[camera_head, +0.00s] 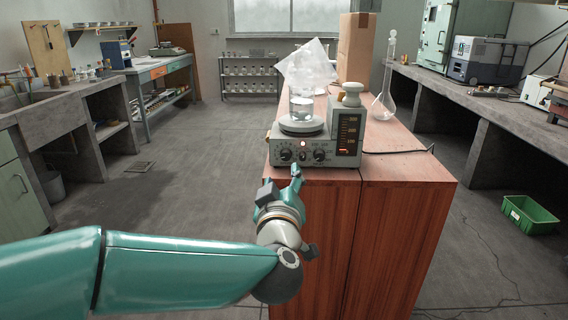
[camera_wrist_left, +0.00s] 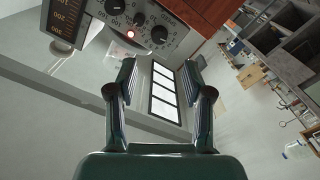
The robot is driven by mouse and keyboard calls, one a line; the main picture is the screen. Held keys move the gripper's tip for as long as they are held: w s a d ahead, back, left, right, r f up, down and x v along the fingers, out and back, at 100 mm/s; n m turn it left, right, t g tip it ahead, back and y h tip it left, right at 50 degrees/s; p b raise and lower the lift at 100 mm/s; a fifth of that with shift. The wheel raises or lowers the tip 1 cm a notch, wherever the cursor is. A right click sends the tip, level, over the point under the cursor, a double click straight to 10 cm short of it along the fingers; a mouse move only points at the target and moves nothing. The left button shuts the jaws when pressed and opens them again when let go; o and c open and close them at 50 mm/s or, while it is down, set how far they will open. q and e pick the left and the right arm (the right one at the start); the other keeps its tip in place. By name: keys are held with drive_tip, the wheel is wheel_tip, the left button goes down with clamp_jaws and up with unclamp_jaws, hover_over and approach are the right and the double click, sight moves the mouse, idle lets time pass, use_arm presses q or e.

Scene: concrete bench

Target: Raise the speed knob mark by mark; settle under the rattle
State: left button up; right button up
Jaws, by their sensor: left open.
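A grey stirrer (camera_head: 275,138) stands at the front of the wooden bench, with a glass beaker (camera_head: 302,108) on its round plate. Its front has a left dial knob (camera_head: 285,154), a right dial knob (camera_head: 319,155), a smaller control between them and a lit red lamp (camera_head: 303,143). My left gripper (camera_head: 283,182) is open and empty, just below and in front of the controls. The left wrist view shows its fingers apart (camera_wrist_left: 160,72) and the knobs (camera_wrist_left: 159,34) beyond, inverted. My right gripper is out of view.
A clear bag (camera_head: 308,66) and a cardboard box (camera_head: 356,48) are behind the stirrer, a long-necked flask (camera_head: 386,82) to the right. A cable (camera_head: 400,151) lies on the bench's right side.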

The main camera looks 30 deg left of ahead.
sight(285, 158)
use_arm(q)
drive_tip(key=x, duration=0.9)
drive_tip(key=shift+b, duration=0.4)
drive_tip(key=shift+f, duration=0.1)
clamp_jaws()
